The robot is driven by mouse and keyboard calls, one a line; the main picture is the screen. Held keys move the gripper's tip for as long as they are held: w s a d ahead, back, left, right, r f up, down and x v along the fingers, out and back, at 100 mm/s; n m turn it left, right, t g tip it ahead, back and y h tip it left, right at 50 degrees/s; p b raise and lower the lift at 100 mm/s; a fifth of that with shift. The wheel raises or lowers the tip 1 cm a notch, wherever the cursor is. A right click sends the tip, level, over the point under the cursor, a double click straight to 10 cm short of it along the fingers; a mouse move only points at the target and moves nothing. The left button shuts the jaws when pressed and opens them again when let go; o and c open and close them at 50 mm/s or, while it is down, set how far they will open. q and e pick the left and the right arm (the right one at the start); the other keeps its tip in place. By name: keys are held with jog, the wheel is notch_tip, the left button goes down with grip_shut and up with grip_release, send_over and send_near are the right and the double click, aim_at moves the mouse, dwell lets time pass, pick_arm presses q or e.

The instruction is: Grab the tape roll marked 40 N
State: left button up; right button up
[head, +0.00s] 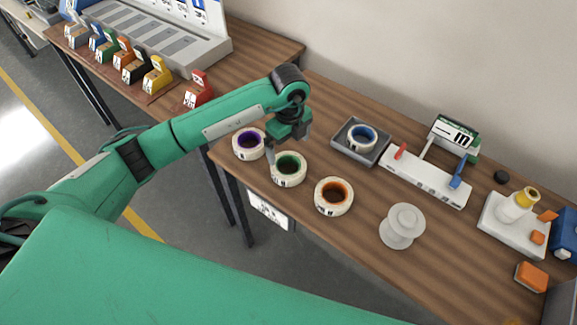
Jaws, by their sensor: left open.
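Three white tape rolls lie in a row near the front edge of the table: one with a purple core (238,150), one with a green core (288,182) and one with an orange core (332,210). A fourth roll with a blue core (361,146) lies in a grey tray (344,152). Labels on the rolls are too small to read, so I cannot tell which is marked 40 N. My left gripper (286,150) is open, pointing down just above the green-core roll, with one finger near its left rim. My right gripper is not in view.
A white spool (402,228) stands right of the rolls. A white device (428,178) with red and blue levers stands behind. A white block with a bottle (512,225) is further right. Colored holders (133,68) stand on the left table. Wood is clear between the spool and rolls.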

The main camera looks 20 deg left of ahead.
pick_arm(q)
jog(key=p, duration=0.1)
send_over(289, 172)
jog(key=f, duration=0.4)
jog(key=shift+s+f, duration=0.2)
jog(key=shift+f, duration=0.2)
jog(key=shift+f+p, duration=0.5)
jog(key=shift+f, duration=0.05)
notch_tip(289, 172, down, 4)
jog(key=shift+w+r+p, duration=0.15)
jog(key=shift+r+p, duration=0.1)
jog(key=shift+p, duration=0.5)
jog(key=shift+f, duration=0.4)
jog(key=shift+c, duration=0.2)
jog(key=c, duration=0.8)
